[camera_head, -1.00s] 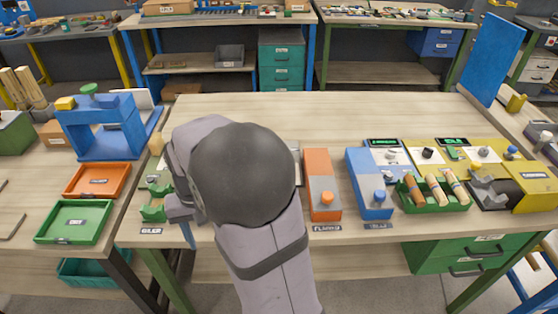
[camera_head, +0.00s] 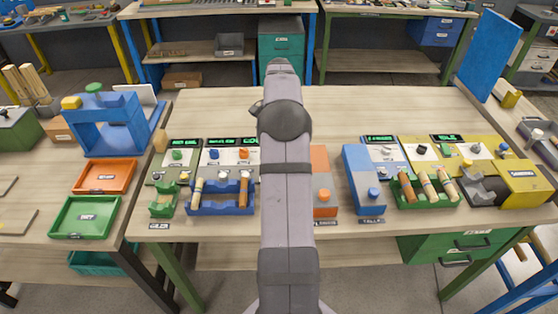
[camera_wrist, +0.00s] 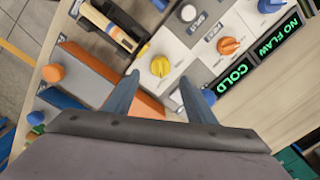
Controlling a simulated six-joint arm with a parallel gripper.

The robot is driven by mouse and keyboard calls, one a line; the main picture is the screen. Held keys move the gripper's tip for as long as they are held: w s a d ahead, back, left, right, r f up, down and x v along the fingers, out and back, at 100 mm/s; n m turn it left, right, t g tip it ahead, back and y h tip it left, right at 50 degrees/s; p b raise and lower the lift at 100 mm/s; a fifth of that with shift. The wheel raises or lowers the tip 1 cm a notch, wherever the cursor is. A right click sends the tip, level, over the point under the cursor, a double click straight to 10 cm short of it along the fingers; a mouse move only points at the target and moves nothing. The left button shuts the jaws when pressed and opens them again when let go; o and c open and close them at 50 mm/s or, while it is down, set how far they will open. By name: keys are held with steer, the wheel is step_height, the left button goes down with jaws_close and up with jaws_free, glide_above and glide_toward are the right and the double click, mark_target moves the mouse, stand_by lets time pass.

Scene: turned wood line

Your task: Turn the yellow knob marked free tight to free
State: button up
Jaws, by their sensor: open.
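The yellow knob (camera_wrist: 160,66) stands on a light grey panel (camera_wrist: 200,62) in the wrist view. My gripper (camera_wrist: 160,78) is open, one finger to each side of the knob in the picture. The knob shows just beyond and between the fingertips. I cannot tell whether the fingers touch it, and its marking is too small to read. In the head view my arm covers the gripper and I cannot pick out the yellow knob there.
An orange knob (camera_wrist: 229,46) and a white knob (camera_wrist: 188,12) are nearby on the panel, with lit displays (camera_wrist: 232,88) beside them. An orange-and-grey box (camera_wrist: 100,78) lies close to the left finger. A blue rack (camera_head: 222,210) holds turned wood pieces.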

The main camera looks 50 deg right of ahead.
steer(key=shift+f+p, duration=1.1)
steer(key=shift+f, duration=2.55)
steer(key=shift+c, duration=0.4)
steer(key=c, duration=1)
